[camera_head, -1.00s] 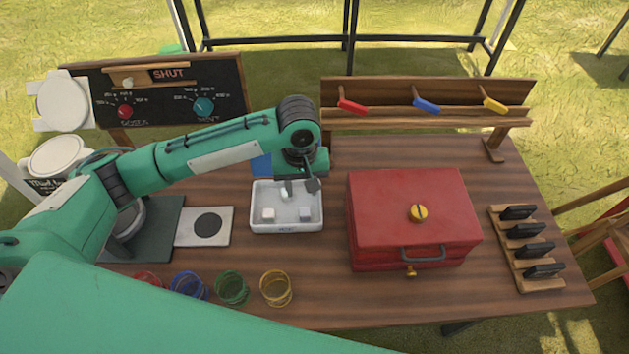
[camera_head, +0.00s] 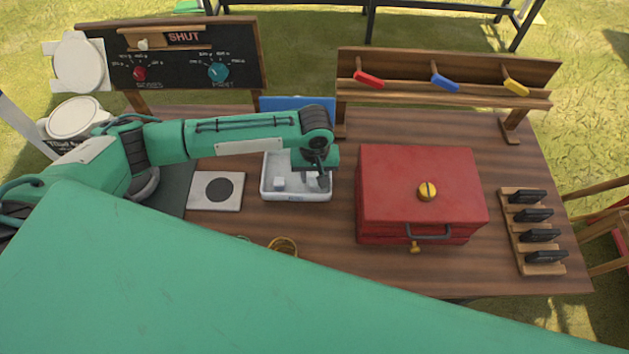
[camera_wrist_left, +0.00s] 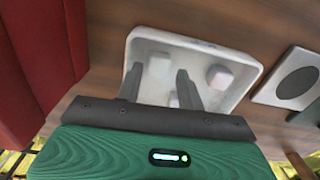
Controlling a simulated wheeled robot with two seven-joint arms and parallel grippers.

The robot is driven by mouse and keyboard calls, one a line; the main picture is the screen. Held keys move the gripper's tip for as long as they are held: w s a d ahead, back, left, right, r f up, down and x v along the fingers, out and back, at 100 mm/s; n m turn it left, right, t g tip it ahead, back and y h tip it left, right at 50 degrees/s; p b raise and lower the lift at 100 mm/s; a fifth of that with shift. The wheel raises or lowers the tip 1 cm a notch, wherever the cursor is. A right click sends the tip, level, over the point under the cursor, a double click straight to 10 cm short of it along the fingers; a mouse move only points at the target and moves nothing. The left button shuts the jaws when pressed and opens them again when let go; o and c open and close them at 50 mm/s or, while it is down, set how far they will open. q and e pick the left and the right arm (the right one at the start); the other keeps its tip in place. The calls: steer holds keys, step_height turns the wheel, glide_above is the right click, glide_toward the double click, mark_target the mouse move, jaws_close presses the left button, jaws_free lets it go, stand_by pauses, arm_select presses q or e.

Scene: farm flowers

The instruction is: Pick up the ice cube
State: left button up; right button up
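A white tray (camera_head: 266,190) on the wooden table holds small pale ice cubes. One ice cube (camera_head: 279,183) lies in its left part, and another (camera_head: 312,182) is close to my left gripper (camera_head: 319,178). In the left wrist view the tray (camera_wrist_left: 245,65) shows one cube (camera_wrist_left: 218,77) to the right of the fingers and another (camera_wrist_left: 159,67) in the gap between them. Part of a further pale cube shows by the right finger. My left gripper (camera_wrist_left: 158,84) is open, its fingers reaching over the tray. Contact with a cube cannot be told. My right gripper is out of view.
A red box (camera_head: 420,190) stands right of the tray, close to the gripper. A white plate with a dark disc (camera_head: 216,190) lies to the left. A rack with coloured pegs (camera_head: 445,80) stands behind. Wire cups (camera_head: 283,245) are partly hidden in front.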

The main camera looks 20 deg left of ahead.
mark_target(314, 184)
arm_select(q)
steer(key=shift+f, duration=1.35)
steer(key=c, duration=0.7)
